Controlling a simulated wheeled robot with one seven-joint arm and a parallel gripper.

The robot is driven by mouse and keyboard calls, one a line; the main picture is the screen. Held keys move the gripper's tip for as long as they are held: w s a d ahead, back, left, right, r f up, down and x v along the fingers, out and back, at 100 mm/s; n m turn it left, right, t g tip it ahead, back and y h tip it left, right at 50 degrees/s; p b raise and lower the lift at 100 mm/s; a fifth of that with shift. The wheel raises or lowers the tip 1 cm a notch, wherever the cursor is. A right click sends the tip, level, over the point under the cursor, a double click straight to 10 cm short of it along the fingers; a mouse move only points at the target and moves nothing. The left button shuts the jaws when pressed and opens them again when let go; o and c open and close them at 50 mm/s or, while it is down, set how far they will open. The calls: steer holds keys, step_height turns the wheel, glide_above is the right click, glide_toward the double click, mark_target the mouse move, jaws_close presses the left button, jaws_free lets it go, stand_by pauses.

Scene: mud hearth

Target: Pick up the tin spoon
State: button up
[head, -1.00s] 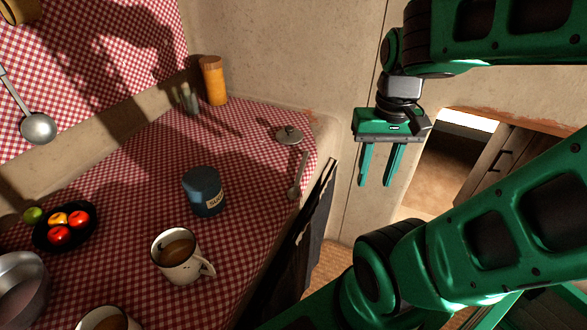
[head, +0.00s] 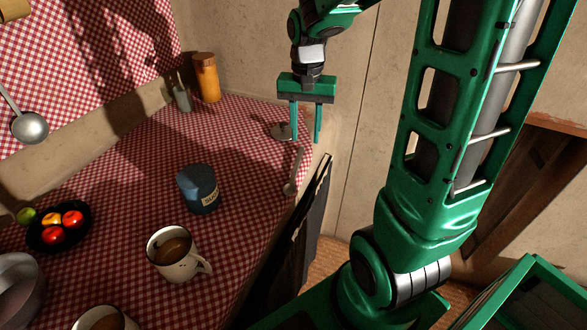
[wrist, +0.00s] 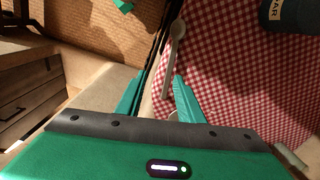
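The tin spoon (head: 293,175) lies on the red checked cloth near the counter's right edge, bowl toward the front and handle toward the back. It also shows in the wrist view (wrist: 175,45), just beyond the fingertips. My gripper (head: 304,140) is open and empty, pointing down above the far right corner of the counter. In the wrist view my gripper (wrist: 156,83) has its fingers spread, with the spoon's handle running toward the space between them. I see no contact with the spoon.
A metal lid (head: 280,131) lies behind the fingers. A blue sugar tin (head: 198,188) and an enamel mug (head: 172,256) stand left of the spoon. A fruit plate (head: 88,214) is farther left. The counter drops off just right of the spoon.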

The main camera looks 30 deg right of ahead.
steer(key=w+a+f, duration=0.1)
steer(key=w, duration=0.1)
glide_above(296, 167)
steer(key=f, duration=0.5)
steer(key=shift+w+f, duration=0.25)
steer(key=shift+w, duration=0.05)
steer(key=shift+s+f, duration=0.15)
steer(key=shift+f, duration=1.2)
steer(key=shift+s+f, duration=0.1)
steer(key=shift+f, duration=1.25)
jaws_close()
